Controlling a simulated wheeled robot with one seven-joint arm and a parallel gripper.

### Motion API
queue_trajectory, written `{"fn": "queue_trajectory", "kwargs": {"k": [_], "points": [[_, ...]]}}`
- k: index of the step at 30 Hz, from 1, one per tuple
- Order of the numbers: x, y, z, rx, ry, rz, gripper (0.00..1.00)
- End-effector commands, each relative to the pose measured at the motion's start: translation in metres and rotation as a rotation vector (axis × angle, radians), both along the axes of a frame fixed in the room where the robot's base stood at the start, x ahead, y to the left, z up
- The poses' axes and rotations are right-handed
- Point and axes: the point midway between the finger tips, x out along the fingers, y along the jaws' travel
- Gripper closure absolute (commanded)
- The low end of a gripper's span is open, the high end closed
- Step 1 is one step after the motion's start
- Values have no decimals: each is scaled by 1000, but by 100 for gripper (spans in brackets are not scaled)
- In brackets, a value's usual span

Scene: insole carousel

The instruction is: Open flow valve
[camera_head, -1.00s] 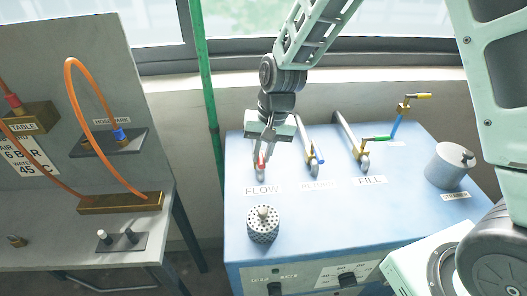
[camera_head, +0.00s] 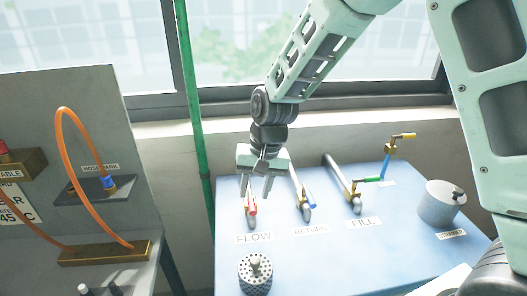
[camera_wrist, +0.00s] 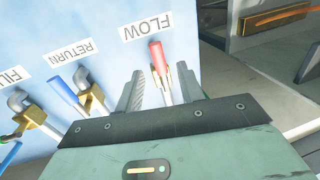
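The flow valve has a red handle (camera_head: 253,206) on a pipe at the left of the blue cabinet top, behind the FLOW label (camera_head: 254,238). In the wrist view the red handle (camera_wrist: 158,58) points toward the FLOW label (camera_wrist: 146,25), and its brass base is partly hidden by a finger. My gripper (camera_head: 259,196) hangs over the valve, pointing down. In the wrist view my gripper (camera_wrist: 160,85) is open, with its two fingers apart and the red handle showing between and beyond them. I cannot tell whether a finger touches it.
To the right stand the return valve with a blue handle (camera_head: 307,199) and the fill valve with a green handle (camera_head: 370,180). A perforated strainer (camera_head: 255,275) stands in front of FLOW. A grey canister (camera_head: 440,203) is at the right. A green pole (camera_head: 194,120) rises left of the cabinet.

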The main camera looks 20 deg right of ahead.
Motion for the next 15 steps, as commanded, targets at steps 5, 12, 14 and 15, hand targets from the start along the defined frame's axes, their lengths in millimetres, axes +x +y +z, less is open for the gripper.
{"fn": "queue_trajectory", "kwargs": {"k": [5,12,14,15], "points": [[0,-8,42,2,-9,-1,62],[-2,-19,96,2,-9,-3,62],[-3,-21,107,2,-8,-3,62],[-4,-22,114,2,-7,-2,62]]}}
